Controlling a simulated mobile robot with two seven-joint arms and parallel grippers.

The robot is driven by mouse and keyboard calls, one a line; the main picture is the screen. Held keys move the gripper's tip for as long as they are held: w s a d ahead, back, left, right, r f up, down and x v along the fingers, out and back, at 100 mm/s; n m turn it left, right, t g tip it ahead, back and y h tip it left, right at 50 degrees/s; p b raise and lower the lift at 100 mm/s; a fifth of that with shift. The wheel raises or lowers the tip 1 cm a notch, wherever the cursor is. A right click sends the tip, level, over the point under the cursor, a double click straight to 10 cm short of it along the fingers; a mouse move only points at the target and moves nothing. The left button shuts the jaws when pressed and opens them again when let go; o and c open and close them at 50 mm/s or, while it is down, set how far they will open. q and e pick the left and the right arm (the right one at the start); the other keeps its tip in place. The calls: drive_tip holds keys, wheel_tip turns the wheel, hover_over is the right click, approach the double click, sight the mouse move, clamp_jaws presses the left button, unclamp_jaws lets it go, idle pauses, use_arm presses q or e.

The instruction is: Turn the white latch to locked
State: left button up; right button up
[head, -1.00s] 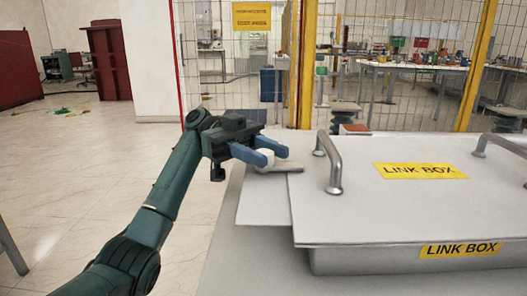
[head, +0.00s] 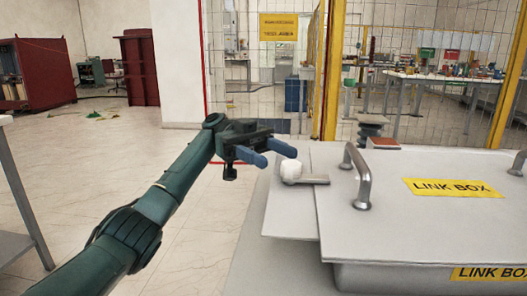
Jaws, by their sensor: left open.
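The white latch (head: 291,171) sits on a light grey plate at the left side of the link box. It has a rounded white knob, and a flat grey lever (head: 315,180) points right from it. My left gripper (head: 274,153) is open and empty. Its two blue fingers point right toward the knob from the left. They appear apart from the knob, with a small gap. My right gripper is out of view.
A wire fence with yellow posts (head: 334,70) stands behind. Open tiled floor (head: 90,180) lies to the left.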

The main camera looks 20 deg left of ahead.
use_arm(q)
drive_tip(key=shift+v, duration=1.05)
drive_tip(key=shift+r, duration=0.1)
